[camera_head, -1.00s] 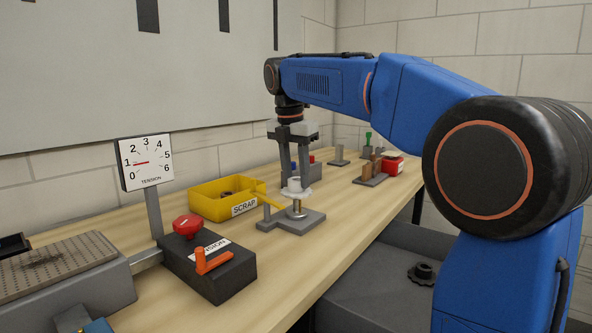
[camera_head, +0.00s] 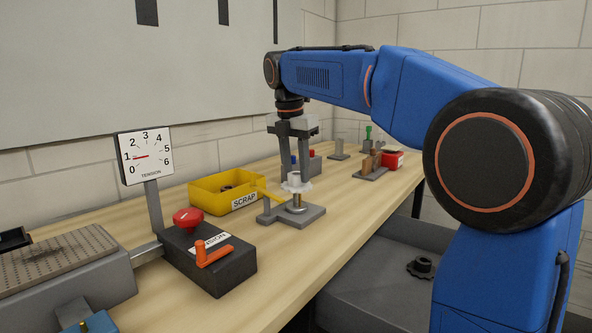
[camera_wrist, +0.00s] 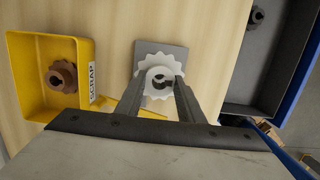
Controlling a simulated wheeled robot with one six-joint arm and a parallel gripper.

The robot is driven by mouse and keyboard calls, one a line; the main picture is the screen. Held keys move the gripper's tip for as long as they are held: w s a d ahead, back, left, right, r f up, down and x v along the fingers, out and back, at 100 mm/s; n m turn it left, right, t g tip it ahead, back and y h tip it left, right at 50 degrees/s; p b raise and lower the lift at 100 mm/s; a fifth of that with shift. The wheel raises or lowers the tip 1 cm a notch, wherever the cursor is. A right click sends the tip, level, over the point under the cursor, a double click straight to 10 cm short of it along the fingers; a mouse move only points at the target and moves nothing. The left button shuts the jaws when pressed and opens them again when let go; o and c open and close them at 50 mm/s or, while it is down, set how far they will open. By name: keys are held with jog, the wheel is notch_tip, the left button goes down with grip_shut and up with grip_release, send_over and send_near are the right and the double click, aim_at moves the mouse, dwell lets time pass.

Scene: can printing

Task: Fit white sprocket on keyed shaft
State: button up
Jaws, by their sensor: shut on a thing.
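The white sprocket (camera_head: 296,187) is held level over the keyed shaft (camera_head: 298,203), which rises from a grey base plate (camera_head: 312,216). My gripper (camera_head: 296,174) points down and is shut on the sprocket's hub. In the wrist view, the toothed sprocket (camera_wrist: 158,63) lies between my gripper's fingertips (camera_wrist: 160,84), with its dark bore facing the camera. The base plate (camera_wrist: 172,48) shows beneath it. The shaft's lower part is visible below the sprocket; whether its tip is inside the bore, and how the key lines up, I cannot tell.
A yellow pointer (camera_head: 270,196) on a short post stands just left of the shaft. The yellow scrap bin (camera_head: 215,203) holds a brown sprocket (camera_wrist: 62,76). A tension box (camera_head: 210,265) with red knob and orange crank is nearer. A dark sprocket (camera_head: 421,267) lies in the grey tray at right.

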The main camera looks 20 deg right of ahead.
aim_at(296, 187)
jog(key=shift+f, duration=2.55)
dwell(0.5)
jog(key=o, duration=1.2)
jog(key=r, duration=0.5)
jog(key=s+a+r, duration=0.1)
jog(key=r, duration=0.5)
jog(key=a+r, duration=0.1)
jog(key=r, duration=0.5)
jog(key=shift+s+r, duration=0.1)
jog(key=shift+s, duration=0.15)
jog(key=shift+s, duration=0.1)
